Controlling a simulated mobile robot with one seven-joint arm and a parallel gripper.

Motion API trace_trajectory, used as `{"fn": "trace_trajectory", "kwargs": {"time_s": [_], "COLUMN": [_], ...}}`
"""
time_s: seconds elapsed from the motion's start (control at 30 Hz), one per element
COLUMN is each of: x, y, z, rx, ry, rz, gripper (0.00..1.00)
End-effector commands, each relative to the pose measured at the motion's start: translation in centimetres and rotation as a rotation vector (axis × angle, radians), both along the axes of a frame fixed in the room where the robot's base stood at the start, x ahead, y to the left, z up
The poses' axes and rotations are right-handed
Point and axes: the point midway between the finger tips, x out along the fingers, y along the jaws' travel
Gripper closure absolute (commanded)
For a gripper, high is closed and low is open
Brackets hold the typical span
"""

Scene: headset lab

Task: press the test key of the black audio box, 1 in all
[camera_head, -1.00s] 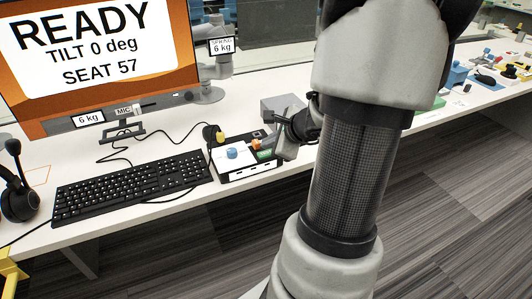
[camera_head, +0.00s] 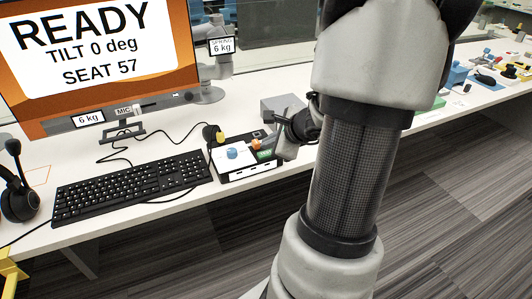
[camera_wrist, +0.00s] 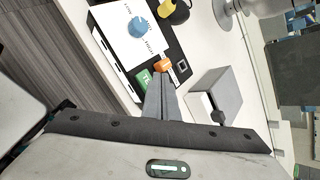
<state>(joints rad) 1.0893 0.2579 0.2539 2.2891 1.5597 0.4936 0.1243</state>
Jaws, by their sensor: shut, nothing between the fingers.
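The black audio box (camera_head: 228,177) sits on the white desk right of the keyboard, with a white top panel, a blue knob (camera_head: 232,153), an orange part (camera_head: 256,144) and a green key (camera_head: 265,155). In the wrist view the box (camera_wrist: 119,69) shows the blue knob (camera_wrist: 138,27), the orange part (camera_wrist: 164,65) and the green key (camera_wrist: 144,77) with unreadable lettering. My gripper (camera_wrist: 161,78) is shut and empty. Its tips are at the box's right end, by the orange part and green key. I cannot tell whether they touch; the fingers partly cover that end.
A grey box (camera_head: 281,106) stands just behind my gripper; it also shows in the wrist view (camera_wrist: 217,93). The keyboard (camera_head: 132,187), a headset (camera_head: 17,190) and the monitor (camera_head: 105,60) are to the left. A black and yellow plug (camera_head: 212,134) and cables lie behind the audio box.

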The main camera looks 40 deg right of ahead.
Motion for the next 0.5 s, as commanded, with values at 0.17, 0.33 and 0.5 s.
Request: {"fn": "trace_trajectory", "kwargs": {"time_s": [0.17, 0.33, 0.5], "x": [0.00, 0.01, -0.01], "y": [0.00, 0.03, -0.01], "z": [-0.02, -0.58, -0.93], "rx": [0.000, -0.001, 0.000], "ry": [0.000, 0.000, 0.000], "rz": [0.000, 0.001, 0.000], "gripper": [1.00, 1.00, 1.00]}}
